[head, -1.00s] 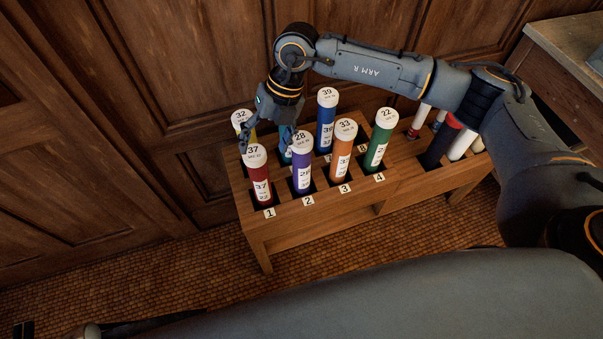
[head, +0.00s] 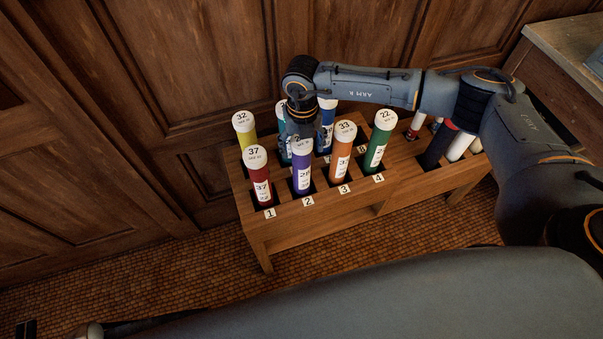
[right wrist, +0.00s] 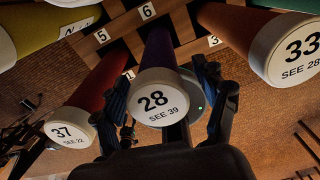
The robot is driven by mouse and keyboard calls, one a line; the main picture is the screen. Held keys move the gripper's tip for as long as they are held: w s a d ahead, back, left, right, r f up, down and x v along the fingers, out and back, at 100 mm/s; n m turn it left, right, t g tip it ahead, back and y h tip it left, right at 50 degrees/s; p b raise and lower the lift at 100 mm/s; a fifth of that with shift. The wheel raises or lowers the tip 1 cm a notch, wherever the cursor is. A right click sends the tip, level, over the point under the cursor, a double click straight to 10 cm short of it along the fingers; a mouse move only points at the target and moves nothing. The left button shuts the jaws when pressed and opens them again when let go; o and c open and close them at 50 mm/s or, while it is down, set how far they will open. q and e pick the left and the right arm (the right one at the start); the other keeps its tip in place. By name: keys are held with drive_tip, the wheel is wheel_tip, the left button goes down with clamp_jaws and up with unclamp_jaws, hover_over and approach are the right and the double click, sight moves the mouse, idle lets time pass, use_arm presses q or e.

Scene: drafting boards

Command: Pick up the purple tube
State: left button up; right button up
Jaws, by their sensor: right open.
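The purple tube (head: 302,179) stands upright in the front row of the wooden rack, above label 2. Its white cap, marked 28, is partly covered by my right gripper (head: 301,136) in the head view. In the right wrist view the purple tube (right wrist: 160,48) shows its cap facing the camera, with "SEE 39" under the 28. My right gripper (right wrist: 168,104) is open, one finger on either side of the tube near its cap. I cannot tell whether the fingers touch it. My left gripper is not in view.
Close neighbours are the red tube 37 (head: 260,182) and the orange tube 33 (head: 341,160). The green tube 22 (head: 378,145), yellow tube 32 (head: 249,138) and blue tubes stand around. The wooden rack (head: 315,213) stands by panelled doors (head: 180,80); more tubes fill its right part.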

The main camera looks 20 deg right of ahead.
sight(301, 176)
drive_tip(key=shift+s+a+f, duration=0.1)
drive_tip(key=shift+a+f, duration=0.05)
drive_tip(key=shift+f, duration=1.75)
clamp_jaws()
drive_tip(key=shift+r, duration=0.15)
